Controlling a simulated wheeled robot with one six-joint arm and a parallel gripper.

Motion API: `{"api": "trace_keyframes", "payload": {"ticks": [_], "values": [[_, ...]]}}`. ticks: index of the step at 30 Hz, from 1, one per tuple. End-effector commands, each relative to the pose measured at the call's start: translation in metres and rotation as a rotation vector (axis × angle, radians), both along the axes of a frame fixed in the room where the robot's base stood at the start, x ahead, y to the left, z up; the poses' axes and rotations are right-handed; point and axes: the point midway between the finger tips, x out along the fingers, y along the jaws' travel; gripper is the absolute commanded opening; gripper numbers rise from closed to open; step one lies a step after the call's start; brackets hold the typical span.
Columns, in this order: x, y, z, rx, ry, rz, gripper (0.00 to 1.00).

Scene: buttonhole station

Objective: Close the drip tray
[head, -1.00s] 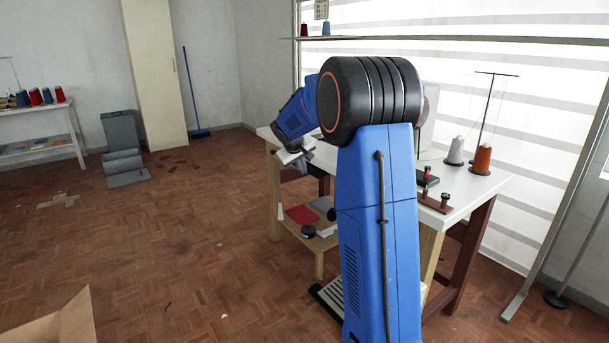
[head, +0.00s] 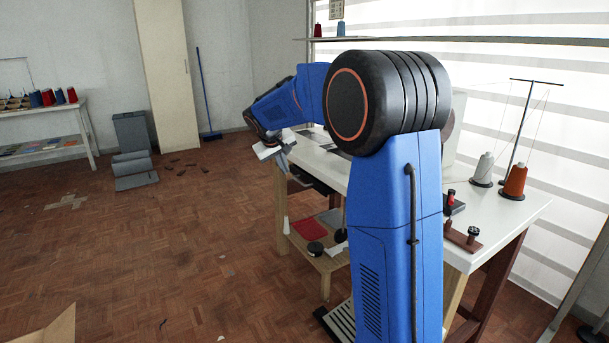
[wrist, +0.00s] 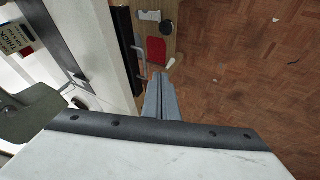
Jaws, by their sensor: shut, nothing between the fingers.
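What looks like the drip tray (head: 317,184) is a dark, shallow drawer under the near edge of the white table, partly hidden by my arm in the head view. In the wrist view the dark tray (wrist: 124,45) shows as a narrow strip along the table edge, with a thin grey handle (wrist: 140,62) on its outer side. How far it stands out is hard to tell. My gripper (wrist: 160,82) is shut and empty, its tips near the handle's end; contact cannot be told. In the head view my gripper (head: 288,166) hangs just outside the table edge.
The white table (head: 508,212) carries thread cones (head: 514,180) at the right. A low wooden shelf (head: 325,262) below holds a red cloth (head: 309,229) and a round black item (head: 315,248). The parquet floor left of the table is mostly open.

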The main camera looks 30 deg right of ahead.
Motion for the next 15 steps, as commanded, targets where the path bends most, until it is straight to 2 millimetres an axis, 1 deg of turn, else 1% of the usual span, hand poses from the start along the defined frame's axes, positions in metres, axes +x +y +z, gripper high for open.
{"api": "trace_keyframes", "payload": {"ticks": [1,3,7,15], "values": [[0.0,0.006,0.001,0.001,0.001,0.002,0.0],[0.0,0.009,0.0,0.002,0.003,0.002,0.0],[0.003,0.005,-0.009,0.003,0.005,0.001,0.0],[0.019,-0.014,-0.046,0.003,0.006,0.0,0.0]]}}
